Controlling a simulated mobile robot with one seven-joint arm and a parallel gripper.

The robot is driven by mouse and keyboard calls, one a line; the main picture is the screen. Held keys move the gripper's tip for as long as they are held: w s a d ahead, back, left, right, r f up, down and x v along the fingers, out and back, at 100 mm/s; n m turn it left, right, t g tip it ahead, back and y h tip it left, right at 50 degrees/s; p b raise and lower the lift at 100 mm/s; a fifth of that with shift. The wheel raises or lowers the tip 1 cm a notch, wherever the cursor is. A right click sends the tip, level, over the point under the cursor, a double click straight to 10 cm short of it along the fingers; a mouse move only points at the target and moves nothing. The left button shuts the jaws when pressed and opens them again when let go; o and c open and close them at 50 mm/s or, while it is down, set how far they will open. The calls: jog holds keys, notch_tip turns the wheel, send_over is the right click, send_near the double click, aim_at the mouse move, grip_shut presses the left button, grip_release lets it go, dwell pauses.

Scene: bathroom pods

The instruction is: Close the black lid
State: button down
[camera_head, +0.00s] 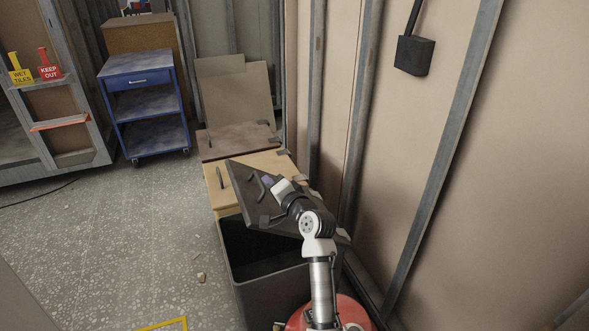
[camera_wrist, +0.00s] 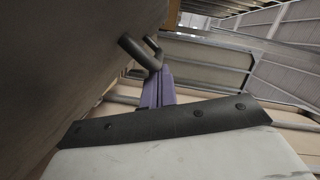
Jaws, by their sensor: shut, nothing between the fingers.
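The black lid (camera_head: 239,183) is raised and tilted over an open dark bin (camera_head: 285,295) in the head view. The dark inside of the bin shows below it. The lid's broad surface fills the left of the wrist view (camera_wrist: 70,55), with a dark bar handle (camera_wrist: 138,52) standing off it. My gripper (camera_head: 267,181) is at the lid in the head view. Its purple fingers (camera_wrist: 157,88) are together and empty in the wrist view, close by the handle. I cannot tell whether they touch the handle or lid.
Behind the bin stand a box with a tan lid (camera_head: 262,163) and one with a brown lid (camera_head: 222,142), both closed. A wall with metal studs (camera_head: 362,110) runs close on the right. A blue cart (camera_head: 145,80) stands at the back left. The left floor (camera_head: 130,230) is mostly clear.

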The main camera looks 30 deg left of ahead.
jog(key=s+a+f+n+h+b, duration=0.1)
jog(key=s+a+f+n+b, duration=0.2)
jog(key=f, duration=0.5)
jog(key=s+a+f+n+b, duration=0.2)
jog(key=s+f+n+b, duration=0.1)
jog(key=f, duration=0.6)
jog(key=shift+s+a+t+h+b, duration=0.3)
jog(key=shift+s+a+h+b, duration=0.1)
jog(key=shift+s, duration=0.35)
